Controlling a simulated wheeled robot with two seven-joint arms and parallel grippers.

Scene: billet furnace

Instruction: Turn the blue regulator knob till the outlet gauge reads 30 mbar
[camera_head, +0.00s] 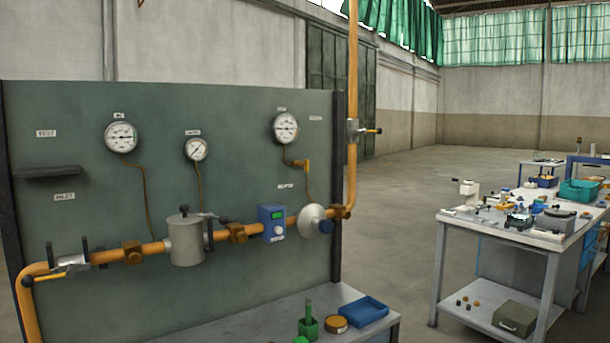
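A green-grey panel (90,270) carries an orange gas pipe with fittings along its lower part. A round silver-grey regulator body (311,221) sits on the pipe at the right, with a small dark bluish knob (327,226) at its lower right. A blue box (272,223) with a small display sits just left of it. A round white gauge (286,127) hangs above the regulator, joined to the line by a thin tube; this looks like the outlet gauge. Its needle lies roughly level, but its numbers are too small to read. Neither gripper is in view.
Two more gauges, left (121,137) and middle (196,149), hang on the panel. A grey filter housing (184,238) and lever valves sit on the pipe. A cluttered workbench (545,238) stands right; open floor lies between.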

